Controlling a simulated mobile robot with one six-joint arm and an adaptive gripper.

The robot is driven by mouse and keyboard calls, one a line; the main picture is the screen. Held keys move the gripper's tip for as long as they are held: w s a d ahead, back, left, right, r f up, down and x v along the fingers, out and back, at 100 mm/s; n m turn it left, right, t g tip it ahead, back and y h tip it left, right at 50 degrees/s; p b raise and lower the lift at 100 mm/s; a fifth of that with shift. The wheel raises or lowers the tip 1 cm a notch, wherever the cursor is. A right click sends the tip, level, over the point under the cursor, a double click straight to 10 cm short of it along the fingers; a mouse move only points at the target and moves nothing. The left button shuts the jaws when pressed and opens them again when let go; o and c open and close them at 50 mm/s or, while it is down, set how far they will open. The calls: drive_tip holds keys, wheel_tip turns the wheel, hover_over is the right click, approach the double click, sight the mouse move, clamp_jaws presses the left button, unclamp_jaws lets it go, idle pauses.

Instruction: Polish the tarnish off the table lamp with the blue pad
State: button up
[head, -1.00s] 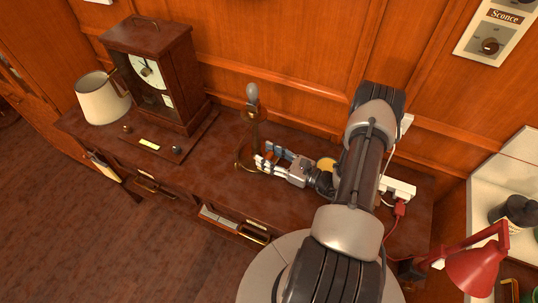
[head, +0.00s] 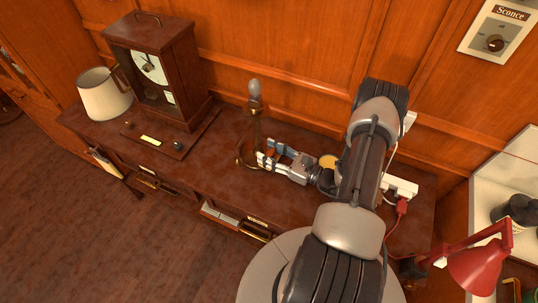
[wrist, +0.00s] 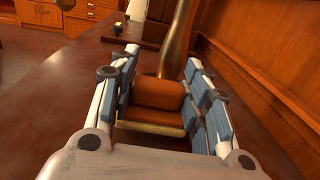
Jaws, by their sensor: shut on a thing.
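The table lamp (head: 255,125) stands upright on the desk without a shade, its bulb bare on a brass-brown stem. Its stem (wrist: 177,40) rises just ahead of my gripper in the wrist view. My gripper (head: 268,156) is low beside the lamp's right side, fingers pointing left at the stem. In the wrist view my gripper (wrist: 160,88) is shut on an orange-brown pad (wrist: 158,93) with a yellowish lower edge. The blue I see is on the finger linings. The pad's far side is close to the stem; I cannot tell whether they touch. The lamp's foot is partly hidden by my fingers.
A wooden clock (head: 152,70) and a cream lampshade (head: 104,95) stand left on the desk (head: 215,160). A yellow round thing (head: 328,161) is partly behind my arm. A white power strip (head: 400,188) with a red plug lies right. A red lamp (head: 475,268) stands front right.

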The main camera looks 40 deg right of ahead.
drive_tip(key=shift+d, duration=0.2)
drive_tip(key=shift+w+d+r, duration=0.1)
drive_tip(key=shift+w+d, duration=0.2)
drive_tip(key=shift+d, duration=0.15)
drive_tip(key=shift+w+d+b, duration=0.25)
drive_tip(key=shift+d+b, duration=0.25)
drive_tip(key=shift+b, duration=0.1)
drive_tip(key=shift+d, duration=0.1)
drive_tip(key=shift+w+d+f+b, duration=0.2)
drive_tip(key=shift+d+b, duration=0.25)
idle(0.4)
